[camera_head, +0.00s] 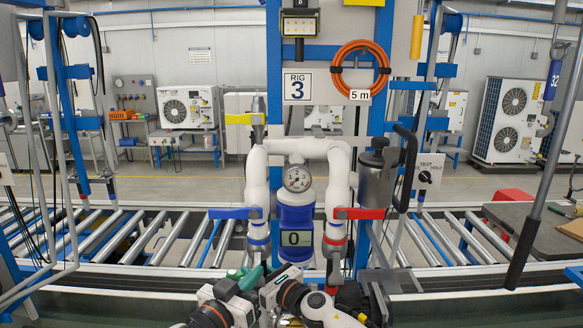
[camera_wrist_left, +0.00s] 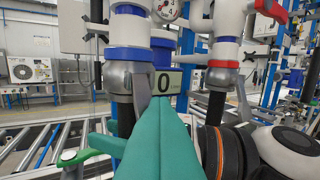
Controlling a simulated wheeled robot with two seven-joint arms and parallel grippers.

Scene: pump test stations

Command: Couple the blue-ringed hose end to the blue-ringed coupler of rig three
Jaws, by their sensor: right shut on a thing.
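Rig three's blue-ringed coupler (camera_head: 258,240) hangs below the blue valve handle. In the left wrist view its blue ring (camera_wrist_left: 131,53) sits above a grey body, with a black hose length (camera_wrist_left: 123,117) upright below it. Whether the hose end is seated there cannot be told. My left gripper (camera_head: 252,279) is low in front of the coupler. Its teal fingers (camera_wrist_left: 163,115) look closed together with nothing visible between them. My right gripper (camera_head: 265,284) is beside it, shut on what appears to be the hose end; its fingertips and the grip are largely hidden.
The red-ringed coupler (camera_head: 335,243) is just right, under a red handle (camera_head: 358,213). A blue pump body (camera_head: 296,215) with gauge and display stands between them. A green lever-like part (camera_wrist_left: 78,157) is left of my fingers. Roller conveyors (camera_head: 150,240) run behind.

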